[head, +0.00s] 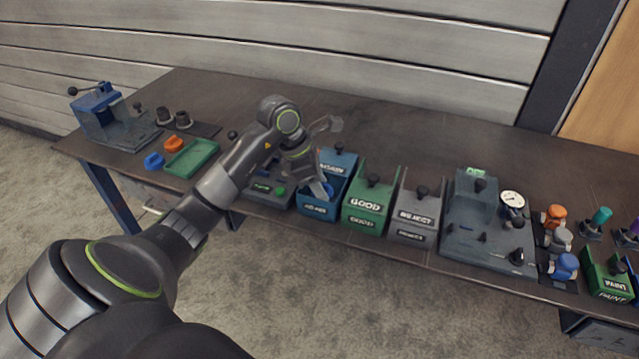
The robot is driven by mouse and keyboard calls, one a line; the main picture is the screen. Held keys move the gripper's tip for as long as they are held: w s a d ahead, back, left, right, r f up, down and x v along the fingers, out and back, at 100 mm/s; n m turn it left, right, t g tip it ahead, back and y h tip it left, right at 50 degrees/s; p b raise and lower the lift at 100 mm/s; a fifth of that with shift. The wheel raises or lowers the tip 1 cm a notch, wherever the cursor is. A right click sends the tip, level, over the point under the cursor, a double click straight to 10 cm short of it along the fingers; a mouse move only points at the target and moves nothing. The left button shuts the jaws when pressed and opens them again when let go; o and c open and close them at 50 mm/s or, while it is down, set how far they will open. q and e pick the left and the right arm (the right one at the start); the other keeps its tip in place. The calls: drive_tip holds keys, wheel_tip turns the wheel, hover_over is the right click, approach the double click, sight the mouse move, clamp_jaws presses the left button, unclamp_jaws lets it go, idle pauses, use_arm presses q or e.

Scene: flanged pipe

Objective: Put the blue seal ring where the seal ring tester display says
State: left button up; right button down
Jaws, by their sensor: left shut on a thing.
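My left gripper (322,188) reaches down at the blue bin (343,162), whose labels seem to read AGAIN. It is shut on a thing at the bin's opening. A small blue patch shows at the fingertips, but the seal ring's shape is too small to make out against the blue bin. The seal ring tester is probably the dark unit (262,187) with a green spot, just left of the bin. My arm hides much of it, and its display cannot be read. My right gripper is not in view.
Right of the blue bin stand a green GOOD bin (364,208) and a grey REJECT bin (415,217). A grey gauge fixture (470,245) follows. A green tray (192,158) and a blue press (97,118) are at left. The table's back is clear.

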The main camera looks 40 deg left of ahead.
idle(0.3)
use_arm(q)
drive_tip(key=o, duration=1)
drive_tip(key=shift+f, duration=0.15)
drive_tip(key=shift+c, duration=0.9)
